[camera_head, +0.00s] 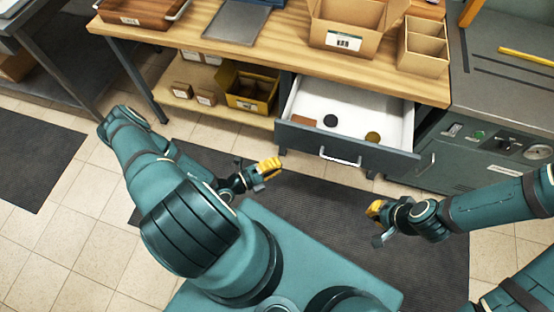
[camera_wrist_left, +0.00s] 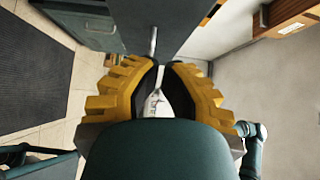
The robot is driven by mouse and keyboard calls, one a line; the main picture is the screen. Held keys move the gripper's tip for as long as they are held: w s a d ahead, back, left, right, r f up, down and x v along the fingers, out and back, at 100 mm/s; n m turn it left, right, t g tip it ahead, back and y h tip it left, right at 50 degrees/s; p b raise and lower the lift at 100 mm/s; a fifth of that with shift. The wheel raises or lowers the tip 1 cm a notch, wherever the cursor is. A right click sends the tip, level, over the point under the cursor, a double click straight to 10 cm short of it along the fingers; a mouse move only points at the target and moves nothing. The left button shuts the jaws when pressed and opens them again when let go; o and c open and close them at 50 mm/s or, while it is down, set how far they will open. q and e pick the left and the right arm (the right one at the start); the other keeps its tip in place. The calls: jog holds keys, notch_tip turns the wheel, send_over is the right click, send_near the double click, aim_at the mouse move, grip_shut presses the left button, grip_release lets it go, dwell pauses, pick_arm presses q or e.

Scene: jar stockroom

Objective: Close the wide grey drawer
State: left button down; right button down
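The wide grey drawer (camera_head: 345,148) is pulled out under the wooden bench. Its white inside shows and its grey front has a pale bar handle (camera_head: 341,159). In the left wrist view the dark grey drawer front (camera_wrist_left: 172,22) is ahead, with the handle (camera_wrist_left: 153,42) just beyond the fingertips. My left gripper (camera_head: 268,167) is in front of and left of the drawer, apart from it.
The drawer holds a dark round item (camera_head: 330,121), a yellowish one (camera_head: 373,137) and a brown one (camera_head: 304,119). A yellow bin (camera_head: 247,88) stands on the lower shelf to the left. A grey machine (camera_head: 490,130) stands at the right. Dark matting (camera_head: 320,205) covers clear floor before the drawer.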

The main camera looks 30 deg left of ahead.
aim_at(308, 141)
pick_arm(q)
jog(key=x, duration=0.3)
jog(key=a+x, duration=0.1)
jog(key=x, duration=0.2)
jog(key=w+a+x, duration=0.1)
jog(key=x, duration=0.2)
jog(key=shift+w+d+b, duration=0.2)
jog(key=shift+w+b, duration=0.05)
jog(key=shift+b, duration=0.1)
jog(key=shift+w+a, duration=0.15)
jog(key=shift+w, duration=0.3)
pick_arm(e)
jog(key=shift+s+f, duration=0.15)
jog(key=shift+f, duration=0.2)
